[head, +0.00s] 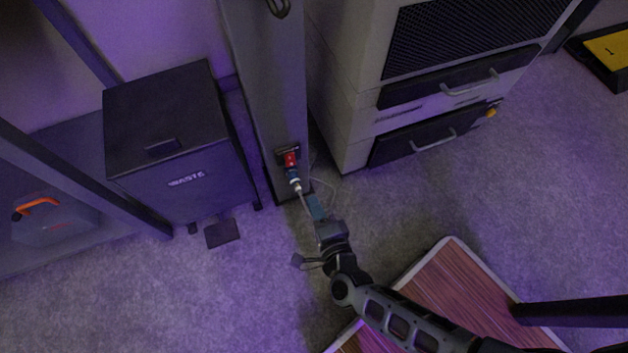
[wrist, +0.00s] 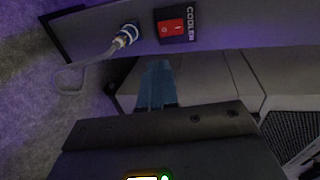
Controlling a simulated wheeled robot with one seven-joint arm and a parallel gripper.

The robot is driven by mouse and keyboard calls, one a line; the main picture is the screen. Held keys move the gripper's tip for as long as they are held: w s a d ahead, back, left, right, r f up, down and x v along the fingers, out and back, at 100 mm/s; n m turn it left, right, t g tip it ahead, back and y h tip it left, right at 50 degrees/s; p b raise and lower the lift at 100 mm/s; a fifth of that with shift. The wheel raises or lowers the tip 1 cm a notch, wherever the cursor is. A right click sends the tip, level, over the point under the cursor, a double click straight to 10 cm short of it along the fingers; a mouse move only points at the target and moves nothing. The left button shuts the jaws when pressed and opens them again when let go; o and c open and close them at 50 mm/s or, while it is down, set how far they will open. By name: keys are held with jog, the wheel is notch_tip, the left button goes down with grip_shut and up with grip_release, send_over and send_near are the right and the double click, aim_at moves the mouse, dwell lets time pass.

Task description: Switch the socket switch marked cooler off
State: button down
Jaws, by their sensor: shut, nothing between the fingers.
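The red socket switch (wrist: 171,28) is in the wrist view at the top, beside a label reading COOLER (wrist: 190,23). It also shows small in the head view (head: 291,159), low on a grey post. White marks show on the rocker, but I cannot tell which side is pressed in. A plug (wrist: 125,37) with a grey cable sits in the socket left of the switch in the wrist view. My gripper (wrist: 158,68) has blue fingers, shut and empty. They are apart from the switch, just below it in the wrist picture. In the head view my gripper (head: 314,206) is below the plug.
The plug's cable (wrist: 70,88) loops out left of my fingers. A dark waste bin (head: 180,140) stands left of the grey post (head: 270,100). A pale cabinet with drawers (head: 350,120) stands right of it.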

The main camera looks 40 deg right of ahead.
aim_at(290, 160)
jog(key=b+x, duration=0.2)
jog(key=x, duration=0.9)
jog(key=shift+w+b, duration=0.2)
jog(key=shift+b, duration=0.15)
jog(key=shift+d, duration=0.1)
jog(key=shift+f, duration=0.15)
